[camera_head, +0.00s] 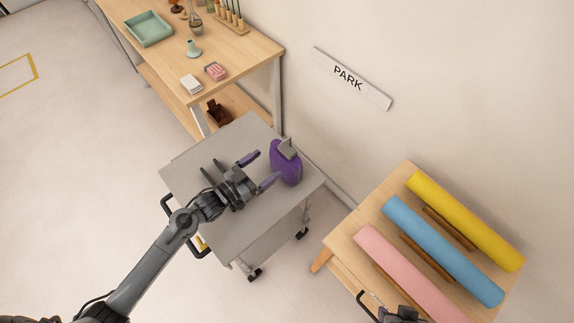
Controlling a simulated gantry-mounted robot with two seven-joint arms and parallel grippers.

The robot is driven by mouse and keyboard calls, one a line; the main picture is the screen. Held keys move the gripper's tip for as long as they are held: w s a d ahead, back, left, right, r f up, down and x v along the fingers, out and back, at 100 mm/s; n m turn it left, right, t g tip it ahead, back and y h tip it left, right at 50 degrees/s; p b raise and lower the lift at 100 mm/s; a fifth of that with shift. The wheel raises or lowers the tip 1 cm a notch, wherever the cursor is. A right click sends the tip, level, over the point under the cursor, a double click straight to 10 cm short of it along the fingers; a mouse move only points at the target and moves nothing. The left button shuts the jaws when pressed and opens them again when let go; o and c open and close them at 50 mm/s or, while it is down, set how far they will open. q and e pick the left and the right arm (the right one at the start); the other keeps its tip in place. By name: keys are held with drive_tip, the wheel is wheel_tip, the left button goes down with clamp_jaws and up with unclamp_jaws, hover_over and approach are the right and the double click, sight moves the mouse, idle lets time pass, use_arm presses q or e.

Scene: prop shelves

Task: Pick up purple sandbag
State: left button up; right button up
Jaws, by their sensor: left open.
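The purple sandbag (287,171) stands near the right edge of the grey cart top (235,225), with a grey piece at its upper end. My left gripper (261,169) reaches over the cart from the lower left. Its two purple-tipped fingers are spread and point toward the sandbag. The fingers are just left of the bag, with nothing held between them; I cannot tell whether the lower fingertip touches it. Part of my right gripper (392,312) shows at the bottom edge by the wooden table, mostly cut off.
A wooden shelf table (235,60) holds a teal tray (149,29) and small props. Yellow, blue and pink rolls (440,250) lie on a wooden table at right. A PARK sign (350,79) is on the wall.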

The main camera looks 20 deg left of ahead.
sight(290, 146)
use_arm(q)
drive_tip(key=x, duration=0.4)
drive_tip(key=shift+w+a+r, duration=0.15)
drive_tip(key=shift+w, duration=0.25)
drive_tip(key=shift+d+x, duration=0.2)
drive_tip(key=shift+x, duration=3.05)
drive_tip(key=shift+s, duration=0.1)
clamp_jaws()
drive_tip(key=shift+r, duration=0.3)
